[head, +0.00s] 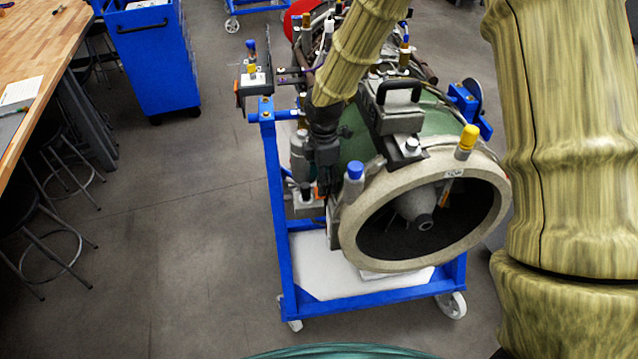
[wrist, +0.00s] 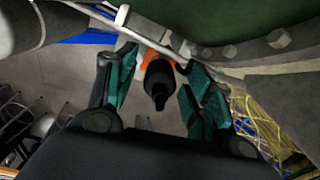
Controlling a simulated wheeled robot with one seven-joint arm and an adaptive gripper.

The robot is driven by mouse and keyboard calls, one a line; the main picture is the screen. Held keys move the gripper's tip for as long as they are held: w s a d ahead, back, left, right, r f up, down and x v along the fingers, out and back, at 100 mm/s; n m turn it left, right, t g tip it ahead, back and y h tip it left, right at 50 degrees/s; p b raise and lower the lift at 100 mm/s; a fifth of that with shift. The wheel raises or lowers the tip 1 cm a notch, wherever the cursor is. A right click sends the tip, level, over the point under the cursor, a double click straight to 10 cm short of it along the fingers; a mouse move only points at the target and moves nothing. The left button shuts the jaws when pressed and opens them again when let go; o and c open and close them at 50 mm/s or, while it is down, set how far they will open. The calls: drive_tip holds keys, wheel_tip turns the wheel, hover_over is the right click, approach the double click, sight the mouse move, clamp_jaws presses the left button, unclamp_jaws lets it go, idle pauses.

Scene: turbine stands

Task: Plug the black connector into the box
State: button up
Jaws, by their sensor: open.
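My gripper (head: 325,158) points down along the left side of the turbine in the head view. In the wrist view its two teal-padded fingers (wrist: 158,92) are spread apart. The black connector (wrist: 160,78) shows between them, a dark rounded body with a narrower tip, and gaps show on both sides. An orange piece (wrist: 146,58) lies just behind it. In the head view the connector cannot be made out behind my gripper. I cannot tell for certain which part is the box; a grey housing with a black handle (head: 398,112) sits on top of the turbine.
The turbine's pale front ring (head: 352,238) is close to the right of my gripper. Pipes and fittings crowd its left side. The blue wheeled stand (head: 279,215) carries it. A wooden workbench (head: 45,45), stools and a blue cabinet (head: 152,60) stand left; floor between is clear.

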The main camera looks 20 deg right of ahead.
drive_tip(key=shift+c, duration=0.4)
clamp_jaws()
drive_tip(key=shift+r, duration=0.1)
drive_tip(key=shift+r, duration=0.6)
drive_tip(key=shift+r, duration=1.4)
